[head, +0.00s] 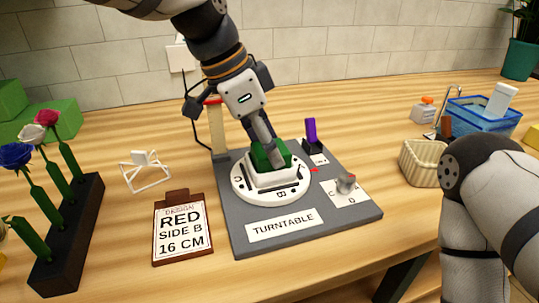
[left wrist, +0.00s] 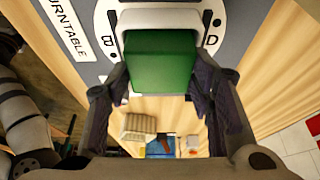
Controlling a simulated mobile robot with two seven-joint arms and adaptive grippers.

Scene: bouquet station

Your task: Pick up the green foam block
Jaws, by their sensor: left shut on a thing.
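The green foam block (head: 284,153) sits in a white square holder (head: 273,177) on the round white turntable (head: 253,194). My left gripper (head: 269,152) comes down from above and is shut on this block. In the left wrist view the block (left wrist: 160,62) lies between the two dark fingers of my left gripper (left wrist: 160,82). The finger in front hides part of the block in the head view. The block's lower end is hidden in the holder. My right arm shows at the right edge, but its gripper is out of view.
More green blocks (head: 62,117) lie at the far left, behind a dark stand (head: 70,235) with several flowers. A card reading RED SIDE B 16 CM (head: 181,229) lies left of the turntable's grey base (head: 335,222). A basket (head: 424,163) and blue bin (head: 484,118) stand right.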

